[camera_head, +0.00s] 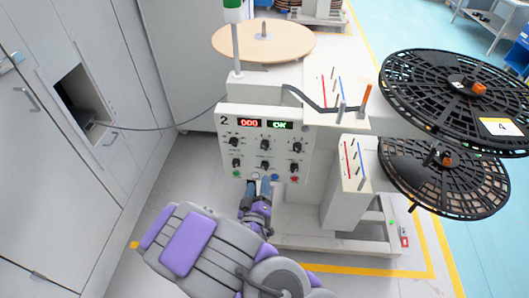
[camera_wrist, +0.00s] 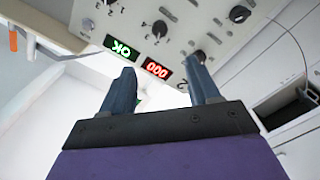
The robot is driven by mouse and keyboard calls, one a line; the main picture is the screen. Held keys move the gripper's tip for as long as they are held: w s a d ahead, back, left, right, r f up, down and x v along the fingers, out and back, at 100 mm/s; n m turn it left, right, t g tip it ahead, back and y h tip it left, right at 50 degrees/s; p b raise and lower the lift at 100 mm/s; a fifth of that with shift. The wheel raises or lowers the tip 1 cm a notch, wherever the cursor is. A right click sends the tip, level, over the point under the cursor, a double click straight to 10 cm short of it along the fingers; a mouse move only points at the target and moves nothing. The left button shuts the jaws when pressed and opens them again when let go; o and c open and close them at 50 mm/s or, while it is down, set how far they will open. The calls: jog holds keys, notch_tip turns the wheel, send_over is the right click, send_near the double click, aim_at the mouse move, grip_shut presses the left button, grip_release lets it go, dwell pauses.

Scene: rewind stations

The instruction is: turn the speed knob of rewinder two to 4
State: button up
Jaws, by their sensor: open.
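Rewinder two (camera_head: 225,150) is a white machine with a "2" on its front panel. The panel carries a red 000 display (camera_head: 248,123) and a green OK display (camera_head: 282,125). Below them are two rows of black knobs, including the upper middle knob (camera_head: 265,144). The labels are too small to read, so I cannot tell which is the speed knob. My gripper (camera_head: 259,184) is open and empty in front of the panel's lower edge, below the knobs. In the wrist view my gripper (camera_wrist: 162,66) points toward the upside-down panel; a knob (camera_wrist: 160,29) lies beyond the fingers.
Coloured buttons, including a red one (camera_head: 295,179), line the panel's bottom. Black reels (camera_head: 455,95) stick out at the right. A wooden disc (camera_head: 263,42) sits on top at the back. Grey cabinets (camera_head: 60,150) stand at the left, and a cable runs from them. Floor is clear between.

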aim_at(264, 148)
jog(key=w+b, duration=0.5)
jog(key=w, duration=1.1)
jog(key=shift+w+d, duration=0.2)
jog(key=shift+c, duration=0.2)
jog(key=c, duration=1)
